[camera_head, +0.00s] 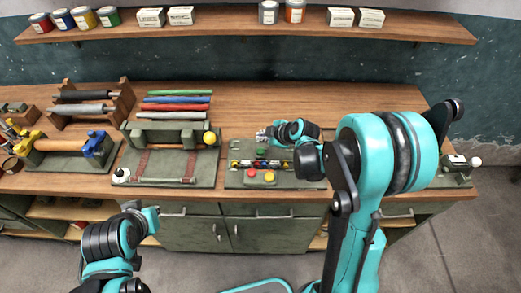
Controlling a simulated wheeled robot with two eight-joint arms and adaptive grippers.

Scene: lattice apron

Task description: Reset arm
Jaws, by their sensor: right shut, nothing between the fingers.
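My right arm reaches over the wooden workbench (330,100) from the lower right. Its gripper (262,136) is small in the view, shut and empty, above the far part of a green fixture board (240,180). That board carries a row of small coloured parts, a green button, a red button (253,174) and a yellow button (269,177). My left arm is at the lower left, in front of the bench; its gripper cannot be made out.
Left on the bench are a clamp fixture with a wooden roller (60,145), a strapped fixture (165,160), coloured rods (178,107) and a roller rack (120,100). A shelf (225,22) with cans and boxes hangs above. The back right bench top is clear.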

